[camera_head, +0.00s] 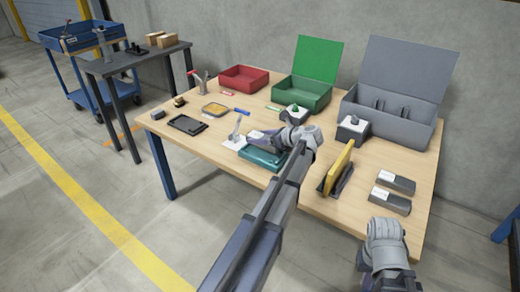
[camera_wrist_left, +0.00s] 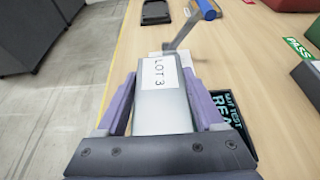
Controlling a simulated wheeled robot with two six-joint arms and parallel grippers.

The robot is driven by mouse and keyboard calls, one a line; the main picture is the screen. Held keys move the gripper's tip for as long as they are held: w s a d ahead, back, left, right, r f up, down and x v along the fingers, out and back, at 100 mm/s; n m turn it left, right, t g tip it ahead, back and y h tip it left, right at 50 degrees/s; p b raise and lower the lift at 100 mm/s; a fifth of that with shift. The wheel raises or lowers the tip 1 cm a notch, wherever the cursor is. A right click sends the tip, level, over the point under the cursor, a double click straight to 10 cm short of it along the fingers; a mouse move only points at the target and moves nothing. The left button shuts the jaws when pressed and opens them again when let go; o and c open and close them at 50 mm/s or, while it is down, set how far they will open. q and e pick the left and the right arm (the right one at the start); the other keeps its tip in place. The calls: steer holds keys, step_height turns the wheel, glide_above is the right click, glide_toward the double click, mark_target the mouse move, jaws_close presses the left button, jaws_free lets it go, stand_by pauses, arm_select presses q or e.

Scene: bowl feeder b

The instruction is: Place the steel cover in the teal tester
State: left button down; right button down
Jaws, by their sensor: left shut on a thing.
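My left gripper (camera_head: 258,138) is shut on a steel cover, a grey block with a white "LOT 3" label. The cover (camera_wrist_left: 163,110) sits between the purple fingers in the left wrist view. In the head view the gripper is over the back left part of the teal tester (camera_head: 262,158), near the table's front edge. A dark panel with teal lettering (camera_wrist_left: 236,115) shows right of the fingers in the wrist view. The cover hides what lies under it, so I cannot tell whether it touches the tester. My right gripper's fingers are out of view.
A blue-handled lever (camera_wrist_left: 178,35) stands just beyond the cover. A yellow plate in a dark stand (camera_head: 338,172) and two grey labelled blocks (camera_head: 397,182) are to the right. Red (camera_head: 243,78), green (camera_head: 304,95) and grey (camera_head: 390,115) bins line the back.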

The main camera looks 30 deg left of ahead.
arm_select(q)
steer(key=shift+f+b, duration=1.8)
steer(key=shift+f, duration=0.15)
jaws_free()
steer(key=shift+r, duration=0.3)
steer(key=p+v, duration=0.4)
steer(key=v, duration=0.6)
steer(key=shift+d+r, duration=0.15)
steer(key=shift+d, duration=0.1)
steer(key=shift+s+d+r+p, duration=0.15)
steer(key=shift+d+p, duration=0.15)
steer(key=shift+d, duration=0.35)
